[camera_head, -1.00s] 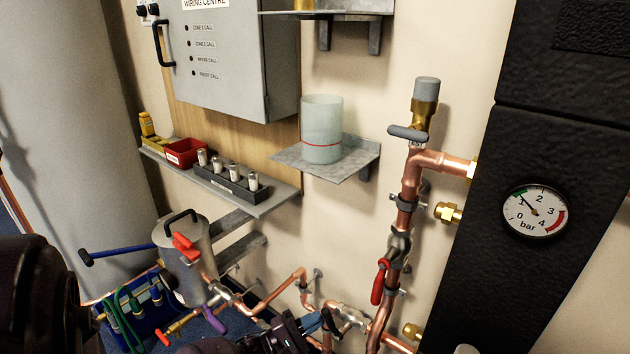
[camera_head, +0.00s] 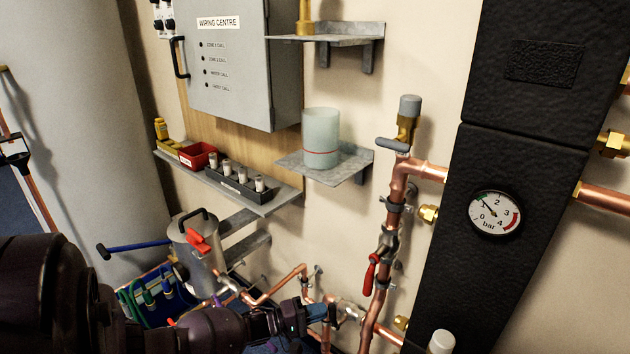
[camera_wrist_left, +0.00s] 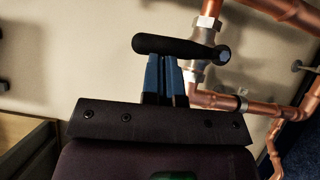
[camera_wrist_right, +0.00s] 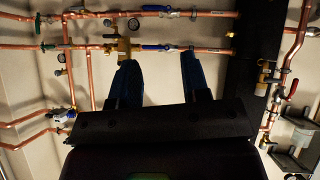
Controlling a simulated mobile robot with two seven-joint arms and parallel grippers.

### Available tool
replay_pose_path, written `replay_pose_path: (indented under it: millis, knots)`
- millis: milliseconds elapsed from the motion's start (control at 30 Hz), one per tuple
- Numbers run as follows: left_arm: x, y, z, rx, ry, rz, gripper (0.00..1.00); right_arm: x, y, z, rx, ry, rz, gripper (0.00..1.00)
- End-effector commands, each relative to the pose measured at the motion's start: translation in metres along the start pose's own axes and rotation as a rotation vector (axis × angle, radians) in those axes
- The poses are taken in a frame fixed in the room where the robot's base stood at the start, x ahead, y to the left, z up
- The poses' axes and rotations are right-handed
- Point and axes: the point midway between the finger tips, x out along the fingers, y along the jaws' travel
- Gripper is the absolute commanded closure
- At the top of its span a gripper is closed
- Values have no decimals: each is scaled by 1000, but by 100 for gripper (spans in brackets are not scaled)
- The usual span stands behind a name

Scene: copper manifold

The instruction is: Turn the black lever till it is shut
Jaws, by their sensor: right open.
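The black lever (camera_wrist_left: 180,48) lies across the valve on a copper pipe in the left wrist view, roughly at right angles to that pipe. In the head view the lever (camera_head: 333,314) is small, at the bottom centre. The left gripper (camera_head: 308,316) also shows just left of the lever in the head view. My right gripper (camera_wrist_right: 160,70) is open and empty, facing other pipework.
A red lever (camera_head: 371,274) on the upright copper pipe stands close right of the black lever. A metal canister (camera_head: 196,250) and a blue crate (camera_head: 150,308) are to the left. A shelf (camera_head: 300,165) with a translucent beaker (camera_head: 321,138) juts out above.

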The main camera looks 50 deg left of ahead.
Motion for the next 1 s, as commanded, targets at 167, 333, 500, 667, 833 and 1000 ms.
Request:
replay_pose_path:
  millis: [167,333,500,667,833,1000]
  knots:
    - [4,5,2,50,-1,-27,100,-2,2,-2,8,-2,3,57]
    - [5,5,4,81,-1,-50,100,-4,2,1,16,-10,3,57]
    - [5,4,6,93,-2,-60,100,-5,1,6,21,-24,2,57]
    - [4,3,6,94,-2,-62,100,-7,1,9,25,-30,3,57]
    - [5,3,7,94,-3,-61,100,-7,1,8,28,-28,4,57]
    - [6,8,7,95,-4,-59,100,-7,2,2,30,-17,6,57]
